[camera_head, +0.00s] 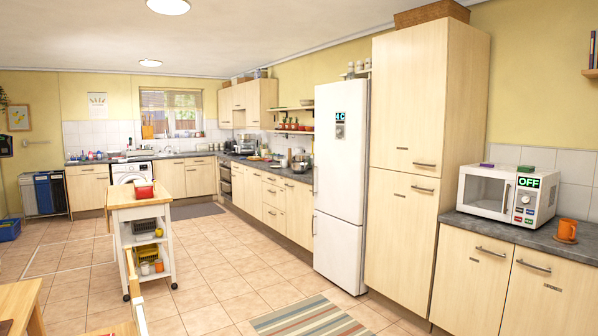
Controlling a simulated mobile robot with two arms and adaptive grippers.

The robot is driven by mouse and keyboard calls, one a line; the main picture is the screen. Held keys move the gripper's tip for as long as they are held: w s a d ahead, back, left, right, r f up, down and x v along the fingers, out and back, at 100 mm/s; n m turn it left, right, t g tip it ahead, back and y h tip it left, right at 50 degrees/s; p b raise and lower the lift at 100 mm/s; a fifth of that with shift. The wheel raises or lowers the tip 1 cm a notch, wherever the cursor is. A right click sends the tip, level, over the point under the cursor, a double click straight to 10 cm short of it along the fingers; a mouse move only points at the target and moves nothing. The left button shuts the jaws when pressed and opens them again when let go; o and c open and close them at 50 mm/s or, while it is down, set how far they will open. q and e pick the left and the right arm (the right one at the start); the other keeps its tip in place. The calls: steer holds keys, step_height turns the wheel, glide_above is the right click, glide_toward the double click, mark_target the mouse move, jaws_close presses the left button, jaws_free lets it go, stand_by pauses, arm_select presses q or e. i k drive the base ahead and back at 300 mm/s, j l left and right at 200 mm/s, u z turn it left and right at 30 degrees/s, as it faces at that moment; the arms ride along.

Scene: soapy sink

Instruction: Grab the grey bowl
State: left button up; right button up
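I cannot make out a grey bowl for certain in the head view. A small greyish rounded item (306,102) sits on the upper wall shelf left of the fridge, too small to identify. A dark grey vessel, perhaps a pot (301,163), stands on the counter below it. The sink area (140,153) is far away under the window, and its inside is hidden. Neither of my grippers is in view.
A wheeled kitchen cart (140,205) with a red item (144,191) on top stands on the tiled floor. The white fridge (340,180), tall cabinet (405,200) and microwave (490,192) line the right. Open floor lies between cart and right-hand cabinets, with a striped rug (310,318).

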mark_target(298, 168)
steer(key=i+l+z, duration=0.15)
steer(key=i, duration=0.15)
steer(key=i+z, duration=0.15)
steer(key=i, duration=0.15)
steer(key=i+l+u, duration=0.1)
steer(key=i, duration=0.55)
steer(key=i+l, duration=0.2)
steer(key=i, duration=0.4)
steer(key=i+j+u, duration=0.2)
steer(key=i+u, duration=0.7)
steer(key=i, duration=0.25)
steer(key=i+l+u, duration=0.15)
steer(key=i+u, duration=0.3)
steer(key=i+z, duration=0.15)
steer(key=i, duration=0.45)
steer(key=i+z, duration=0.15)
steer(key=i, duration=0.5)
steer(key=i+j+z, duration=0.15)
steer(key=i, duration=0.45)
steer(key=i+j+z, duration=0.1)
steer(key=i+j, duration=0.15)
steer(key=i, duration=0.35)
